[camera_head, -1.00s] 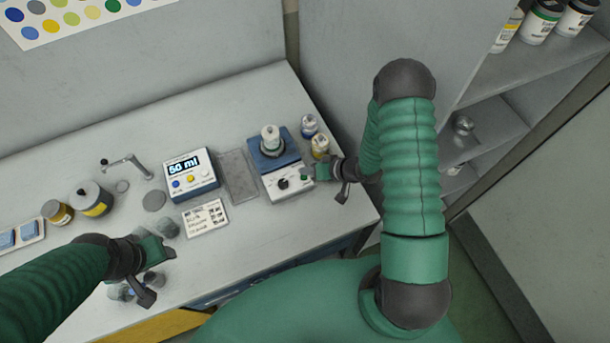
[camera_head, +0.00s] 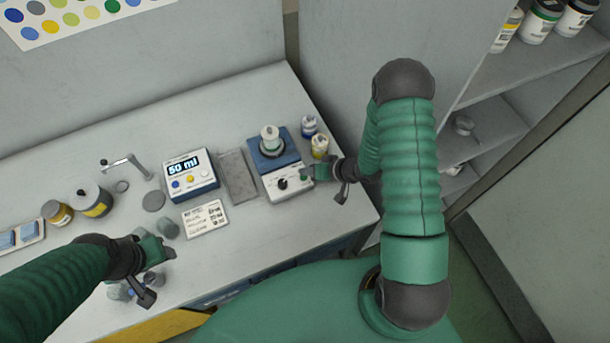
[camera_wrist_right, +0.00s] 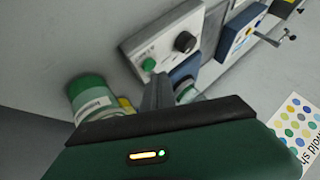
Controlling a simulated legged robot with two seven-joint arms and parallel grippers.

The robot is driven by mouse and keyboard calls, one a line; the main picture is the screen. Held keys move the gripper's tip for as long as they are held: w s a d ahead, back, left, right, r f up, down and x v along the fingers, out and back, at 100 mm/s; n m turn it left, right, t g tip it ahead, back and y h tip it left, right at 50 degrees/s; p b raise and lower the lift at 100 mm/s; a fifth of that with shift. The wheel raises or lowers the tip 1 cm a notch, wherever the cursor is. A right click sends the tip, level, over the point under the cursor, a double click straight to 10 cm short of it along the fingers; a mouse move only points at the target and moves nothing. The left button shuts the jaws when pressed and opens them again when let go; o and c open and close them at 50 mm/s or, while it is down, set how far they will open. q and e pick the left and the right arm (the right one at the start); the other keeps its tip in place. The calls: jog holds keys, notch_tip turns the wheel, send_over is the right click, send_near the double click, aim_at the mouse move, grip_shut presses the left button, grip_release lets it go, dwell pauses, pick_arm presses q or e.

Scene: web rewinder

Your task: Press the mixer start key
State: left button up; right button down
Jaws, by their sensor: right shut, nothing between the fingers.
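The mixer (camera_head: 289,183) stands at the right end of the bench, with a white front panel, a black knob and a blue top bearing a jar (camera_head: 269,137). Its green key is at the panel's right end and shows clearly in the right wrist view (camera_wrist_right: 149,64). My right gripper (camera_head: 312,174) is shut and empty, beside the key at the panel's right end. In the right wrist view its fingertips (camera_wrist_right: 157,80) are very close to the key; I cannot tell whether they touch. My left gripper (camera_head: 167,250) is over the bench's front left; its jaw opening is unclear.
Two small jars (camera_head: 319,146) stand right of the mixer, close to my right gripper.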

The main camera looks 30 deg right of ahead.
jog(key=shift+a+r, duration=0.1)
jog(key=shift+a, duration=0.4)
jog(key=shift+d+f, duration=0.3)
jog(key=shift+f, duration=0.1)
pick_arm(q)
jog(key=shift+a+f, duration=0.15)
pick_arm(e)
jog(key=shift+d, duration=0.2)
pick_arm(q)
jog(key=shift+a+f, duration=0.1)
jog(key=shift+a, duration=0.2)
pick_arm(e)
jog(key=shift+a+f, duration=0.15)
jog(key=shift+a, duration=0.05)
